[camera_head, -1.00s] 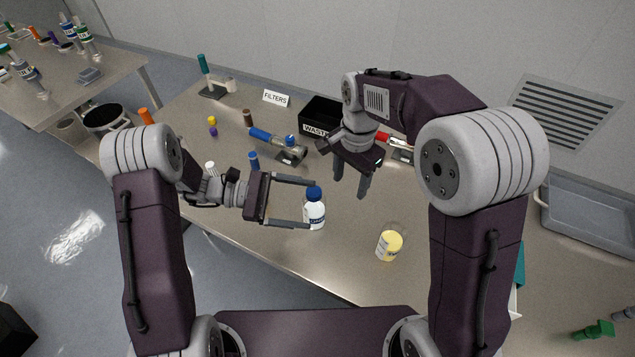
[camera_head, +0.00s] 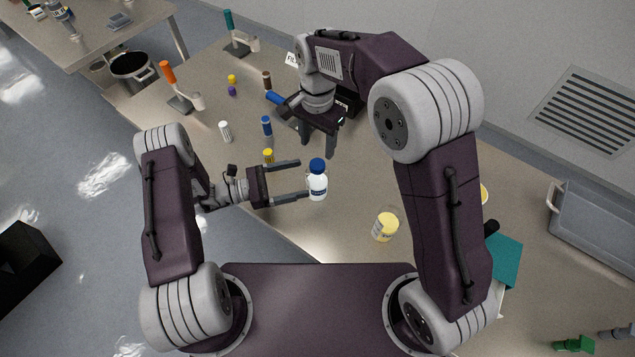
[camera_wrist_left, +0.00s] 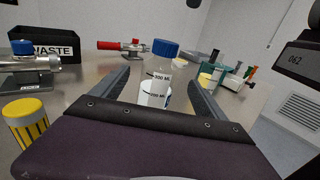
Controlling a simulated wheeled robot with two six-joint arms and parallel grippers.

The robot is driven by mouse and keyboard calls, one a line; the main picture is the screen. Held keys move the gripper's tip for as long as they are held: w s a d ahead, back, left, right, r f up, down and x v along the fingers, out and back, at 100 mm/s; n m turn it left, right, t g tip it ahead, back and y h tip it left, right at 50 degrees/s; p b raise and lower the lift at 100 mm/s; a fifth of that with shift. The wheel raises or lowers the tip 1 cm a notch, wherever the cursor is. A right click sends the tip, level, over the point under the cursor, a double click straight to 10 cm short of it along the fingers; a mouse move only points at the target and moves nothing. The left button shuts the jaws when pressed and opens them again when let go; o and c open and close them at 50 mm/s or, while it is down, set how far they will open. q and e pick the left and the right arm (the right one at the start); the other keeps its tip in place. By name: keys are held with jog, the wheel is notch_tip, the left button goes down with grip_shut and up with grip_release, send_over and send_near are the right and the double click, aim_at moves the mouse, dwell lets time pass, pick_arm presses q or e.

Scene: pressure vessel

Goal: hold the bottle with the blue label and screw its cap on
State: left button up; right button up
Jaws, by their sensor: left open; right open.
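My right gripper (camera_head: 317,150) is open, pointing down, above and behind the bottle, and holds nothing.
A yellow-labelled container (camera_head: 384,228) stands right of the bottle. Small vials, such as a blue-capped one (camera_head: 266,125) and a yellow-capped one (camera_head: 268,156), stand behind my left gripper. The black waste bin (camera_wrist_left: 45,45) is at the back. A grey tray (camera_head: 597,225) lies far right.

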aim_at(318, 174)
pick_arm(q)
jog(key=x, duration=0.7)
jog(key=shift+a, duration=0.1)
grip_shut()
